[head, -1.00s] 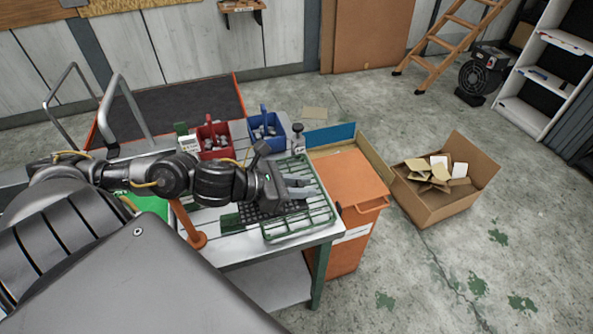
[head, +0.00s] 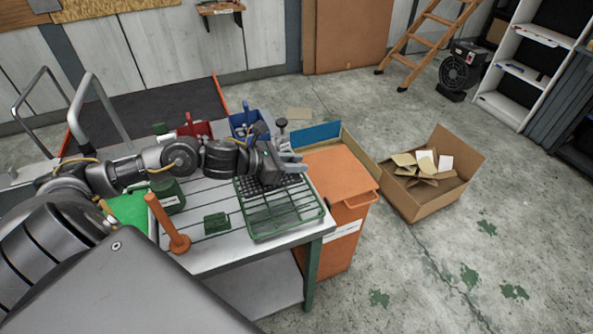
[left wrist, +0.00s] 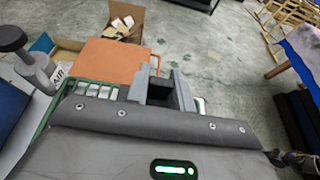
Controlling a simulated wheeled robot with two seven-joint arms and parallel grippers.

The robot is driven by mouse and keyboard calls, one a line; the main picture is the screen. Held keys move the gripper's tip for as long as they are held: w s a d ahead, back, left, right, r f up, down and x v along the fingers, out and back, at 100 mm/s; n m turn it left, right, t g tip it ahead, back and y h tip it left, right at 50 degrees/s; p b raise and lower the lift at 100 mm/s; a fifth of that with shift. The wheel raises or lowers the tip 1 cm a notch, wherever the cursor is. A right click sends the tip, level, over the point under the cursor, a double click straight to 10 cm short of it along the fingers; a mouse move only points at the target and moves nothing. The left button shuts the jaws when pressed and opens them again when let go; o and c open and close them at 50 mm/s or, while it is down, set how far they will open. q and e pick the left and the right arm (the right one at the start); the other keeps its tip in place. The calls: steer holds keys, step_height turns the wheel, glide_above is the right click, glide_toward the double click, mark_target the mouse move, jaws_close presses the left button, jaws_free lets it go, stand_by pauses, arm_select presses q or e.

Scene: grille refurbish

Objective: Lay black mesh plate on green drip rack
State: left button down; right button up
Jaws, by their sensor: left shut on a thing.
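The black mesh plate (head: 285,183) shows as a dark grid at the back part of the green drip rack (head: 290,233), over it. I cannot tell whether the plate touches the rack. The rack is a green wire frame on the bench's right end, with its front part bare. My left gripper (head: 293,163) is over the rack's back edge, shut on the plate; the grip itself is partly hidden. My right gripper is not in view.
An orange bin (head: 337,178) stands right of the bench. Red (head: 196,129) and blue (head: 240,120) caddies stand behind my left arm. A cardboard box (head: 425,196) is on the floor.

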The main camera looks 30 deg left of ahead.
arm_select(q)
steer(key=w+f, duration=0.1)
steer(key=f, duration=0.1)
steer(key=w+a+f, duration=0.1)
steer(key=w+f, duration=0.1)
steer(key=shift+a+p, duration=0.2)
steer(key=shift+p, duration=0.15)
step_height(320, 180, down, 3)
steer(key=shift+w+f, duration=0.1)
steer(key=shift+f, duration=0.1)
steer(key=shift+f, duration=0.15)
steer(key=c, duration=1.2)
jaws_free()
